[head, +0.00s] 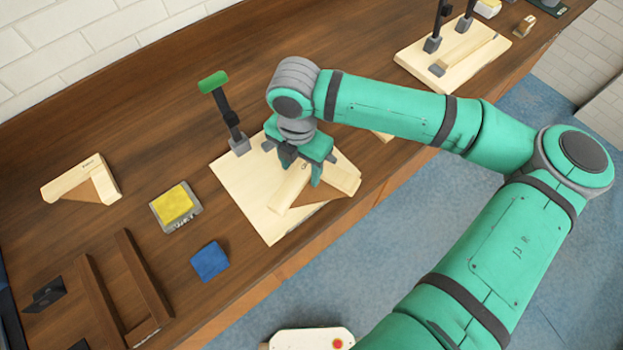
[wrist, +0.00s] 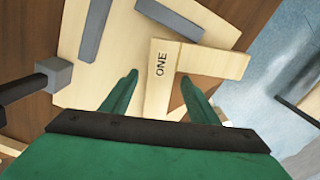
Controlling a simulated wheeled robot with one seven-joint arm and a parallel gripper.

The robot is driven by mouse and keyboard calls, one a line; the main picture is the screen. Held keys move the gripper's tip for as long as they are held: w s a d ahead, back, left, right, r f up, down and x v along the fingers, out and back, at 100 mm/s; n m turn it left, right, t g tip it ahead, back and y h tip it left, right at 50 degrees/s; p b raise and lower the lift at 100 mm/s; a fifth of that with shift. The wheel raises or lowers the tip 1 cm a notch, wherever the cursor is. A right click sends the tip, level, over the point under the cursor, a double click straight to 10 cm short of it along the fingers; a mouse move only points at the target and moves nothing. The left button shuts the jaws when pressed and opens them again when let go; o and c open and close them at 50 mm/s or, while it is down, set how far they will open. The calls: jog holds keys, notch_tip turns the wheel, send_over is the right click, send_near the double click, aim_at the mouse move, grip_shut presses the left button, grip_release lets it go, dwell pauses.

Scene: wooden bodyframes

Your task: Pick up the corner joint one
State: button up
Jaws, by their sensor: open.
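The corner joint marked ONE (wrist: 160,72) is a pale wooden L-shaped piece. It lies on a light wooden board (wrist: 120,45). In the head view the joint (head: 289,188) lies under my gripper, partly hidden by it. My gripper (head: 302,174) is open and points down over the joint. In the wrist view its two green fingers (wrist: 158,80) stand on either side of the lettered arm of the joint, with nothing clamped. I cannot tell whether the fingers touch it.
A clamp with a green handle (head: 213,83) stands at the board's back left corner. Left on the bench are another corner piece (head: 72,180), a yellow-topped block (head: 174,204), a blue square (head: 210,261) and a brown frame (head: 142,272). A second fixture board (head: 410,58) stands at the far right.

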jog(key=c, duration=1.3)
